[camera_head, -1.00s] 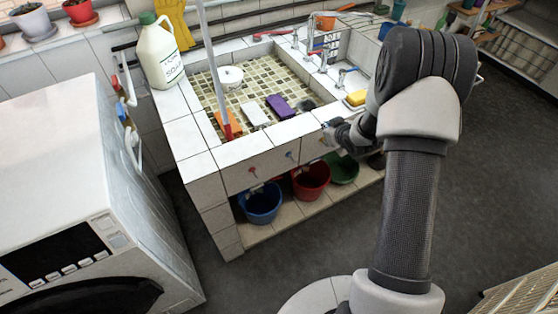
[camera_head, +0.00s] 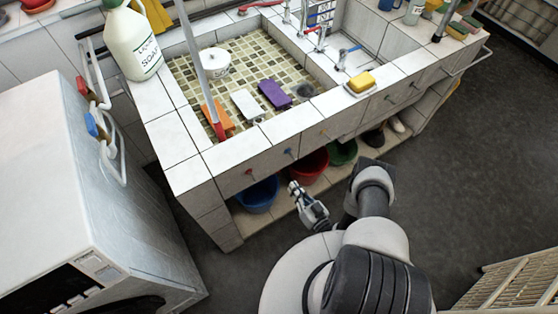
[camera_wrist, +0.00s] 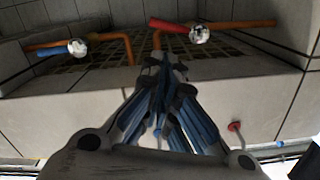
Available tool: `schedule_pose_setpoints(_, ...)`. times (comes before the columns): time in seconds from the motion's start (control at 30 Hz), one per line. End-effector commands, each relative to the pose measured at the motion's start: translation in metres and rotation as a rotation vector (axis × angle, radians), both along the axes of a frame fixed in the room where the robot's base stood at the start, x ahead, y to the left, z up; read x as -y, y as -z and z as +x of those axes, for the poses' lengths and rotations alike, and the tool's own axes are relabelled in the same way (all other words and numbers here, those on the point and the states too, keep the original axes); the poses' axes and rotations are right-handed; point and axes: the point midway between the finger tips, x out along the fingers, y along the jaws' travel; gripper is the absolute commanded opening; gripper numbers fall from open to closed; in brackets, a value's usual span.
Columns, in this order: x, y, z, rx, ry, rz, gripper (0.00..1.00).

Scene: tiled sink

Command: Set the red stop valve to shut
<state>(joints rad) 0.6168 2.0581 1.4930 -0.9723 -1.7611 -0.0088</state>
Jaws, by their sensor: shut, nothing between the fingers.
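In the wrist view a red lever (camera_wrist: 168,25) extends left from a chrome valve body (camera_wrist: 200,35) on copper pipes beneath the sink. It looks roughly in line with the pipe. A blue lever (camera_wrist: 55,50) extends from a second chrome body (camera_wrist: 77,47) on the left. My gripper (camera_wrist: 166,65) is shut and empty; its tips show just below the red lever in the picture, with no clear contact. In the head view my gripper (camera_head: 294,187) is low before the sink front. The under-sink valves are hidden there.
The sink front carries a small red knob (camera_head: 250,172) and a blue knob (camera_head: 289,152). A blue bucket (camera_head: 259,196) and a red bucket (camera_head: 309,164) stand on the low shelf. A white washing machine (camera_head: 85,190) stands left. Dark floor (camera_head: 480,165) is free at right.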

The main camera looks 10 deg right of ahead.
Motion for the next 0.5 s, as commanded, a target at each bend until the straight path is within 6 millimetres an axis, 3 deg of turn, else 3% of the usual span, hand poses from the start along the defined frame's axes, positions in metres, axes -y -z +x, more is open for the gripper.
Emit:
schedule_pose_setpoints(0.17, -0.006, 0.000, 0.014, 0.003, -0.003, 0.000, 0.00)
schedule_pose_setpoints(0.5, -0.026, 0.005, 0.071, 0.004, -0.004, 0.000, 0.00)
